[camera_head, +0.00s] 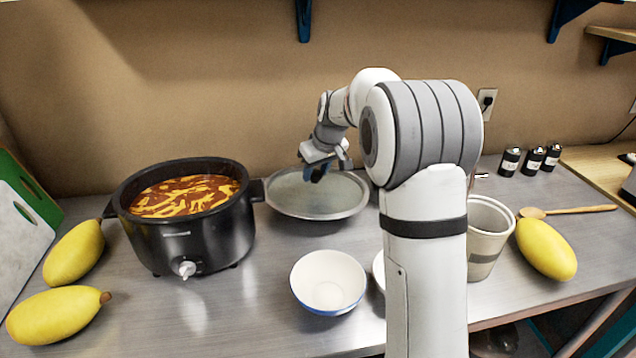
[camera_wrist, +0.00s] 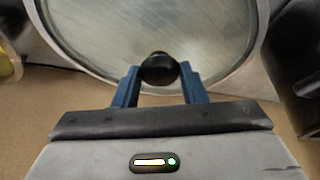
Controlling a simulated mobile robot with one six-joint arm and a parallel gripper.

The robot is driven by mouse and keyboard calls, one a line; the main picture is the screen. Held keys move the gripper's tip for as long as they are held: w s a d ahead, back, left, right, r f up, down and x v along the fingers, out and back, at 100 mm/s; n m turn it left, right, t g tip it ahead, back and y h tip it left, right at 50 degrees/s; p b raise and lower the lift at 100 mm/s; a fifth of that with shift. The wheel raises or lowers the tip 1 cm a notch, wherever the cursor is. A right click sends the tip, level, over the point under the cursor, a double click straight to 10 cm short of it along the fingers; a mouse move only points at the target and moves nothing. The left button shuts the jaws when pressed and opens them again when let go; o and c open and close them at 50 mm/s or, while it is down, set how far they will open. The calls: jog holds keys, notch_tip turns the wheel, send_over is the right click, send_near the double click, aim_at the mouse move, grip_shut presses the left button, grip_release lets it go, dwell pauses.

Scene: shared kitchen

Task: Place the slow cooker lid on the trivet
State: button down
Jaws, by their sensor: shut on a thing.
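The slow cooker lid (camera_head: 325,203) is a round glass disc with a pale metal rim, at the back of the counter to the right of the slow cooker (camera_head: 190,240). My gripper (camera_head: 317,172) is over the lid, its blue fingers closed on the lid's black knob. In the wrist view the knob (camera_wrist: 159,68) sits between the fingertips, with the lid's glass (camera_wrist: 150,28) spreading beyond it. The lid looks about level, low over the counter; I cannot tell whether it touches anything beneath. I cannot make out the trivet in either view.
The open slow cooker holds reddish stew. A white bowl (camera_head: 327,283) stands in front of the lid. My arm partly hides another white dish and a beige pot (camera_head: 487,240). Yellow fruits lie at left and right (camera_head: 546,249). Three dark jars (camera_head: 532,160) stand back right.

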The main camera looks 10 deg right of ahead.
aim_at(318, 179)
jog(key=shift+f, duration=1.9)
jog(key=shift+f, duration=0.25)
jog(key=c, duration=0.9)
grip_release()
jog(key=shift+r, duration=0.1)
